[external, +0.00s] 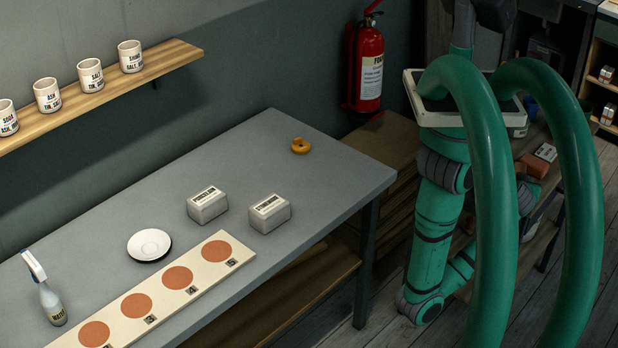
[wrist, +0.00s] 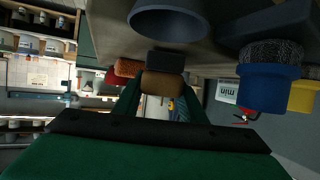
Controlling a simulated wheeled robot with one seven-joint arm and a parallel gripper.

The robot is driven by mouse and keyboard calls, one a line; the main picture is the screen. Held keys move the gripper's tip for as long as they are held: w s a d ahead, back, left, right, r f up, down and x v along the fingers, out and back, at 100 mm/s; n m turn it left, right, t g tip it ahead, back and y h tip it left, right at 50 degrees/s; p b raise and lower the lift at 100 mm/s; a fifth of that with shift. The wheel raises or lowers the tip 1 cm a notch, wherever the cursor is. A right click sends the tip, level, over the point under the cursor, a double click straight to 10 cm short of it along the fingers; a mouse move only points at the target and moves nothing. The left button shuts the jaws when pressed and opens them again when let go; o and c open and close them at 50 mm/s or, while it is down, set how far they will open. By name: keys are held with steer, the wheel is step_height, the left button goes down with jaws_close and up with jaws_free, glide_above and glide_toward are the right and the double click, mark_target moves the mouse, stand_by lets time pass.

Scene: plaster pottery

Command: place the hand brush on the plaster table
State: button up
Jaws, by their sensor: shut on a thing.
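In the wrist view my gripper (wrist: 161,92) has its two green fingers on either side of a tan-brown block with a dark part beyond it. This is probably the hand brush (wrist: 163,84), seen end-on; most of its shape is hidden. In the external view my gripper and the brush are hidden behind my arm and the green hoses, at the right. A long grey table (external: 225,165), perhaps the plaster table, stands at the left, well apart from my arm.
A blue bucket (wrist: 266,86) and bowl (wrist: 168,22) are near my gripper.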

steer(key=shift+f, duration=0.25)
steer(key=o, duration=1.3)
steer(key=shift+s, duration=0.1)
steer(key=v, duration=1)
steer(key=shift+s+a+r, duration=0.1)
steer(key=shift+s+r, duration=0.05)
steer(key=shift+s, duration=0.15)
